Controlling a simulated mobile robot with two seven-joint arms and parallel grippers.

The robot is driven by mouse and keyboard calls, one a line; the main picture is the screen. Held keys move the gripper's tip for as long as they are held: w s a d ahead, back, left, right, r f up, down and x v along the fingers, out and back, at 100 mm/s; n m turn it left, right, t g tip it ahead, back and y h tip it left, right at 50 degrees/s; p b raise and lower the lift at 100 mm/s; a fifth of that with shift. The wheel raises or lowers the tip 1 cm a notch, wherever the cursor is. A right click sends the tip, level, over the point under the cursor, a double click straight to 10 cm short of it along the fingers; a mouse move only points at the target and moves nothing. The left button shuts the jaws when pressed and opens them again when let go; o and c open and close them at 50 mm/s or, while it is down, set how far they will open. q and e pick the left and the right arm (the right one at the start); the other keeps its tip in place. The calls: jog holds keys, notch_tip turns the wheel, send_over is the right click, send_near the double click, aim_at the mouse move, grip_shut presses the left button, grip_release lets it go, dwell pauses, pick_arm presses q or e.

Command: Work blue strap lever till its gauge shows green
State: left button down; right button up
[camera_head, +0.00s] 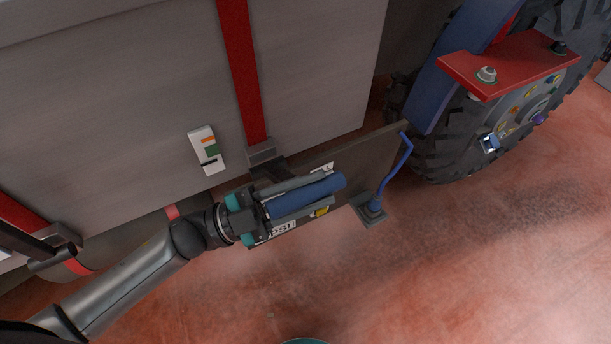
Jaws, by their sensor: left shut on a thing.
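The blue lever handle (325,192) shows between the fingers of my left gripper (312,194), which is shut on it. The handle lies nearly level, pointing right and slightly up, just below a strap buckle (262,152). The fingers hide part of the handle and its pivot. The gauge (206,150) is a small white plate on the grey box wall, up and left of the gripper. It has an orange patch above a green patch, with a dark mark near its lower end. My right gripper is not in view.
A red strap (240,70) runs down the grey box (110,100) to the buckle. A dark panel with labels (365,155) sits behind the gripper. A blue bent rod (395,170) stands to the right, near a large wheel (470,135).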

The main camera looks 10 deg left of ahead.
pick_arm(q)
jog(key=shift+s+f, duration=0.2)
jog(key=shift+f, duration=0.1)
jog(key=c, duration=1)
grip_release()
jog(key=o, duration=0.4)
jog(key=shift+w+r, duration=0.1)
jog(key=shift+r, duration=0.05)
jog(key=b+v, duration=0.3)
jog(key=v, duration=1.2)
